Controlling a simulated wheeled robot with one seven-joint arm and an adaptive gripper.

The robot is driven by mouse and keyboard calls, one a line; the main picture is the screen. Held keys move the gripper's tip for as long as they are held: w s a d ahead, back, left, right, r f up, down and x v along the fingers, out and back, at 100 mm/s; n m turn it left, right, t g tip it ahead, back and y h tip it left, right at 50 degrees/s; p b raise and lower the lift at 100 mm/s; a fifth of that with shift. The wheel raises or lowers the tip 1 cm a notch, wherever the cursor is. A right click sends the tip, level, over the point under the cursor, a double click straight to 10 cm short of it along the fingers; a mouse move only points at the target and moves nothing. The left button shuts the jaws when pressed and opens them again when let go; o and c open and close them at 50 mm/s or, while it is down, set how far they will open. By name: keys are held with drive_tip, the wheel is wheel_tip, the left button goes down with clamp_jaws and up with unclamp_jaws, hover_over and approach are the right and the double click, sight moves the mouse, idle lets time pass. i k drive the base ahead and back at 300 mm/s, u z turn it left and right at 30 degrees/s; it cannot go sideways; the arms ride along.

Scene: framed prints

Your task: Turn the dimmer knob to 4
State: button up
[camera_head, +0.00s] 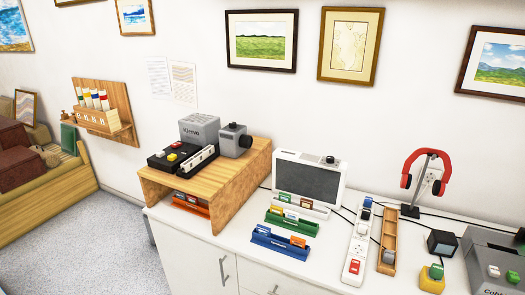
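No part labelled as a dimmer can be read, and no number 4 is legible. A small dark knob (330,160) sits on the top edge of a white device with a dark screen (308,180) on the white cabinet. Another dark round part (245,141) is on the side of a grey box (230,141) on the wooden riser. I cannot tell which of these is the dimmer knob, or how either is turned. My gripper is not in view.
The wooden riser (247,178) also carries a black panel with coloured buttons (170,157). A power strip (356,250), wooden tray (388,244), red headphones (409,168) on a stand, and card holders (280,251) crowd the cabinet top. Cables run along the wall.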

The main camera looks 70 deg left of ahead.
sight(330, 159)
drive_tip(key=u, duration=1.8)
